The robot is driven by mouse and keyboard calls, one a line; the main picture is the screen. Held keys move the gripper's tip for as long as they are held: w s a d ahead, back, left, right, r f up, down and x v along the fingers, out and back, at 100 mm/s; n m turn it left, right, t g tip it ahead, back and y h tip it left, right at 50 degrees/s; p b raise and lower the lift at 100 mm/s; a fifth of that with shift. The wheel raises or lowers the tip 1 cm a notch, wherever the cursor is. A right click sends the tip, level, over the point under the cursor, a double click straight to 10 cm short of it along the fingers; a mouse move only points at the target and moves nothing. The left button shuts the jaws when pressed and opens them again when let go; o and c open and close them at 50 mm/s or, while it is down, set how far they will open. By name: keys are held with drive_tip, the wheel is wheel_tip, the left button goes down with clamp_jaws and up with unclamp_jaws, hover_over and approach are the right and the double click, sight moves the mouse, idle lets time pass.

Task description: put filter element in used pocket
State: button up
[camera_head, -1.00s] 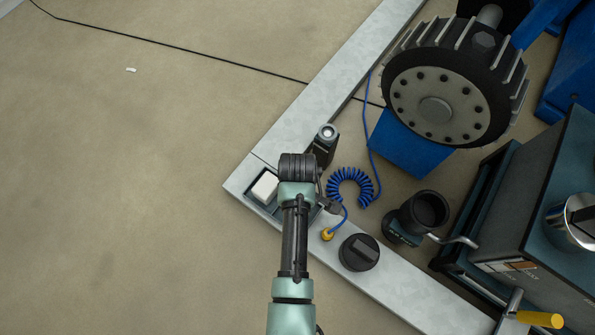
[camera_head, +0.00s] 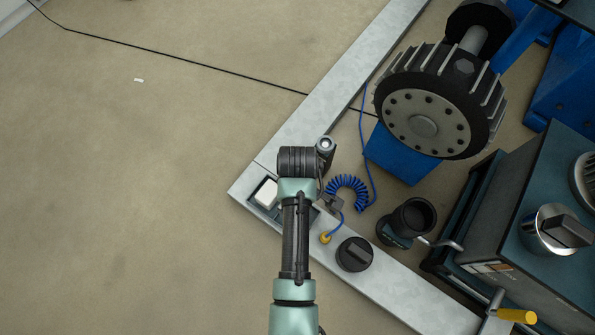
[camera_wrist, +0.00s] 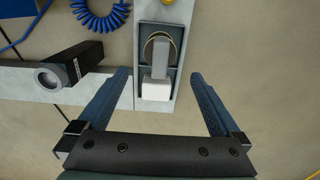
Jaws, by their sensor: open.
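A two-part tray (camera_wrist: 139,55) sits on the pale ledge in the wrist view. One pocket holds a white block (camera_wrist: 156,89); beside it lies a grey bar-like piece (camera_wrist: 161,52) with a brass-coloured ring around it. I cannot tell for sure which is the filter element, nor which pocket is the used one. The white block also shows in the head view (camera_head: 267,193). My gripper (camera_wrist: 160,74) is open, with one finger on each side of the tray and nothing held. In the head view my wrist hides part of the tray and the fingertips.
A coiled blue hose (camera_head: 347,192), a black round cap (camera_head: 354,254) and a dark cup (camera_head: 412,217) are to the right in the head view. Open floor lies left of the ledge.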

wheel_tip(320, 180, up, 3)
drive_tip(key=shift+r+p, duration=0.1)
drive_tip(key=shift+p, duration=0.55)
